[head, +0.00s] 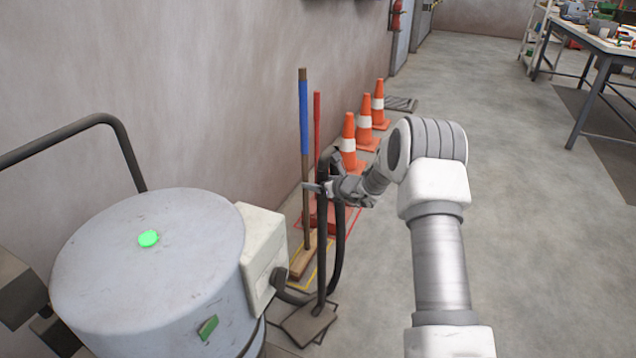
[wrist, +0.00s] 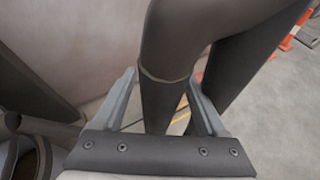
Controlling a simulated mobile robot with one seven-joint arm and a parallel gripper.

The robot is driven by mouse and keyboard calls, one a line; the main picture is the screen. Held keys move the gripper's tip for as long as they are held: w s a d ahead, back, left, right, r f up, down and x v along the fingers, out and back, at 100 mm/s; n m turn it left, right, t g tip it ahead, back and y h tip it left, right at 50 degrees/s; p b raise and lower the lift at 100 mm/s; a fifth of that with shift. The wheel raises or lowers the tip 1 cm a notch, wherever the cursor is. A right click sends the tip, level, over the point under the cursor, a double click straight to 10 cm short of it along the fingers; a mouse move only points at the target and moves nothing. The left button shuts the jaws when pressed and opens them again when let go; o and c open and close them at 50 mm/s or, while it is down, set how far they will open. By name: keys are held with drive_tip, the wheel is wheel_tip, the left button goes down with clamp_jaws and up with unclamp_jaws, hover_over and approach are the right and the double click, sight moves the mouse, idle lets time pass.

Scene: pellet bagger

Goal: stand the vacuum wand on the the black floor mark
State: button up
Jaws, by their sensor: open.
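The vacuum wand (head: 322,250) is a dark tube with a flat floor head (head: 308,325), standing close to upright on the floor. A dark hose (head: 340,245) loops from its top down toward the grey vacuum drum (head: 150,260). The black floor mark (head: 334,308) shows as a thin dark outline around the floor head, which hides most of it. My gripper (head: 322,187) is at the wand's upper part. In the wrist view my gripper (wrist: 160,76) has its fingers apart, one on each side of the wand (wrist: 160,100). Contact with the fingers cannot be told.
A blue-handled broom (head: 304,118) stands by the wall in a yellow outline. Behind the wand, a red-handled tool (head: 317,130) stands in a red outline. Several orange cones (head: 348,140) line the wall. The floor to the right is open, with a workbench (head: 600,45) far right.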

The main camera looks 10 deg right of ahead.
drive_tip(key=shift+r, duration=0.15)
drive_tip(key=shift+s+d+r, duration=0.1)
drive_tip(key=shift+s+r, duration=0.1)
drive_tip(key=shift+s, duration=0.05)
drive_tip(key=p+v, duration=0.3)
drive_tip(key=v, duration=0.8)
drive_tip(key=s+a+r+n+g+y, duration=0.3)
drive_tip(key=s+a+r+n+g, duration=0.1)
drive_tip(key=s+a+r+n, duration=0.9)
drive_tip(key=s+a+r+n+g+h, duration=0.1)
drive_tip(key=s+r+n, duration=0.2)
drive_tip(key=s+n, duration=0.15)
drive_tip(key=s+r+n+g, duration=0.2)
drive_tip(key=s+n, duration=0.1)
drive_tip(key=s, duration=0.2)
drive_tip(key=s+d+r+n+h, duration=0.1)
drive_tip(key=s+d+n+h, duration=0.2)
drive_tip(key=s, duration=0.6)
drive_tip(key=s+d+r+n+h, duration=0.1)
drive_tip(key=s+d+n+h, duration=0.3)
drive_tip(key=s+n, duration=0.3)
drive_tip(key=shift+s+d+n+t, duration=0.35)
drive_tip(key=shift+s+d, duration=0.5)
drive_tip(key=shift+s, duration=0.4)
